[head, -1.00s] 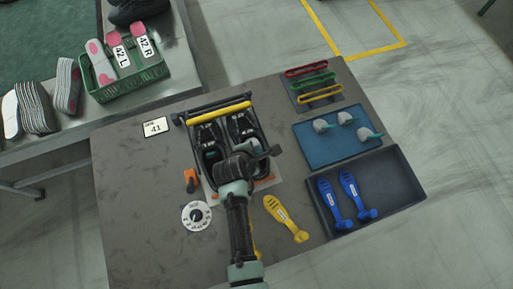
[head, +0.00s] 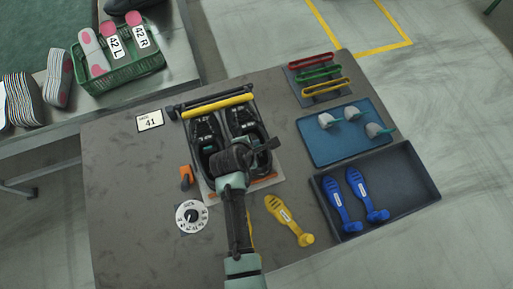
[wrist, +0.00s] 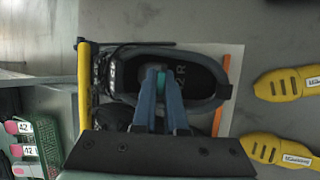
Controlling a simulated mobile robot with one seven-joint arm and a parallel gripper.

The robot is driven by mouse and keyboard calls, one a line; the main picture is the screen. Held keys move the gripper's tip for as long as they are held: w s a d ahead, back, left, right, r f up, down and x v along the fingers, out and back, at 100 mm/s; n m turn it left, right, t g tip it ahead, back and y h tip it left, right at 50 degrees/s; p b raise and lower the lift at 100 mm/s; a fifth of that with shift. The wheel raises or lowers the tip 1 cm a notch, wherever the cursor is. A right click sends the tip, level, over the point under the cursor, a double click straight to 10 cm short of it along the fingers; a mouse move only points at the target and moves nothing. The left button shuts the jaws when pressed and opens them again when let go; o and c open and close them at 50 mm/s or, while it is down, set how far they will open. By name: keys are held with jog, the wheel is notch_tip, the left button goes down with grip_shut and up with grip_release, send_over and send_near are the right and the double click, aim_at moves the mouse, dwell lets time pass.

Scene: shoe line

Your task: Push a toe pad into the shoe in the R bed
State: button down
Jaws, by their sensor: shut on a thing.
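Two dark shoes sit side by side in the black beds. The right one, in the R bed, shows its rim in the head view (head: 264,137) and in the wrist view (wrist: 222,92), with an R mark on its insole. My gripper (wrist: 161,88) reaches into this shoe's opening, shut on the teal tab of a toe pad (wrist: 161,76). In the head view my arm hides part of the right shoe. The other shoe (head: 207,143) is beside it. Several grey toe pads (head: 326,121) with teal tabs lie on the blue mat (head: 322,154).
A yellow bar (head: 218,104) spans the beds' far end. An orange lever (head: 186,176) and dial (head: 190,216) stand at left. Yellow sole-shaped pieces (head: 288,218) lie near. A dark tray (head: 412,182) holds blue ones (head: 335,197). Colored straps (head: 318,73) lie at the back.

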jog(key=shift+w+f+b, duration=0.2)
jog(key=shift+f+b, duration=0.1)
jog(key=shift+f, duration=0.1)
jog(key=shift+w+a+b, duration=0.3)
jog(key=shift+w, duration=0.5)
jog(key=shift+w+a+b, duration=0.25)
jog(key=shift+w+b, duration=0.05)
jog(key=shift+w, duration=0.5)
jog(key=c, duration=0.9)
grip_release()
jog(key=shift+r, duration=0.1)
jog(key=shift+s+r+p, duration=0.1)
jog(key=shift+p, duration=0.2)
jog(key=shift+s+d+r+p, duration=0.15)
jog(key=shift+s+p, duration=0.35)
jog(key=shift+s+d+r+p, duration=0.15)
jog(key=shift+s+p, duration=0.35)
